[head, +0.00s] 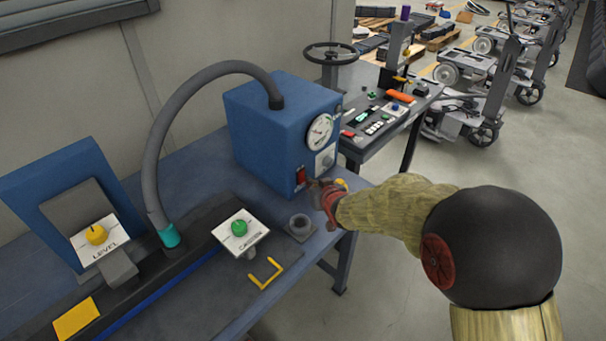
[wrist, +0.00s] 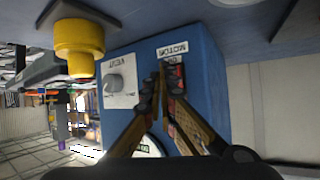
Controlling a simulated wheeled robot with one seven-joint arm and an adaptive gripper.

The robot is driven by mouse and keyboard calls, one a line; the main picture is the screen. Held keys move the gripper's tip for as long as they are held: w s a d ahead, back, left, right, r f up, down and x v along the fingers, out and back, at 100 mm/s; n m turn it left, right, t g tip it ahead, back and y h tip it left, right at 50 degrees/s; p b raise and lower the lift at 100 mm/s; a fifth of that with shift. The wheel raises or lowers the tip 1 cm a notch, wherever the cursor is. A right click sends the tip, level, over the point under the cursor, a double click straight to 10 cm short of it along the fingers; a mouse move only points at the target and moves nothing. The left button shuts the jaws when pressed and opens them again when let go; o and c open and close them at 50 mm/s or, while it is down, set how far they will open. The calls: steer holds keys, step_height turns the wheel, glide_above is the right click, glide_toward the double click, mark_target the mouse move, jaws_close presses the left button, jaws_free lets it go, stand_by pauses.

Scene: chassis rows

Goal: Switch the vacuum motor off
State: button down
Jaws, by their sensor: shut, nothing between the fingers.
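The blue vacuum motor box (head: 255,125) stands on the bench, with a round gauge (head: 320,131) on its front. Its red rocker switch (head: 301,175) sits low on that face; it also shows in the wrist view (wrist: 179,84), beside a white MOTOR label (wrist: 173,51). My gripper (head: 316,186) is shut and empty in front of the box's lower front. In the wrist view its fingertips (wrist: 162,72) lie right beside the switch and partly cover it. I cannot tell whether they touch it, or which way the rocker is tipped.
A VENT knob (wrist: 115,84) is beside the switch. A yellow knob (wrist: 78,45) stands close by. A green CARRIER knob (head: 239,228), a yellow LEVEL knob (head: 96,235) and a grey hose (head: 160,125) are to the left. A handwheel (head: 330,54) stands behind the box.

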stand_by(0.3)
steer(key=shift+s+d+f+p, duration=0.2)
steer(key=shift+s+d+p, duration=0.15)
steer(key=shift+s+d, duration=0.55)
steer(key=shift+s+d+f+p, duration=0.15)
steer(key=shift+s+d+p, duration=0.2)
steer(key=shift+s+d, duration=0.55)
steer(key=shift+w+d, duration=0.15)
steer(key=shift+w, duration=0.1)
steer(key=shift+d+r, duration=0.15)
steer(key=shift+r, duration=0.1)
steer(key=s+d+r+m+g+h+p, duration=0.15)
steer(key=s+d+r+h, duration=0.25)
steer(key=s+d+r, duration=0.8)
steer(key=s+d+r+m+g, duration=0.1)
steer(key=s+d+r+g, duration=0.1)
steer(key=s, duration=1)
steer(key=s+d+r+m+g+p, duration=0.1)
steer(key=s+d+r, duration=0.3)
steer(key=s, duration=0.8)
step_height(320, 180, up, 2)
steer(key=shift+g+h, duration=0.3)
steer(key=shift+g, duration=0.15)
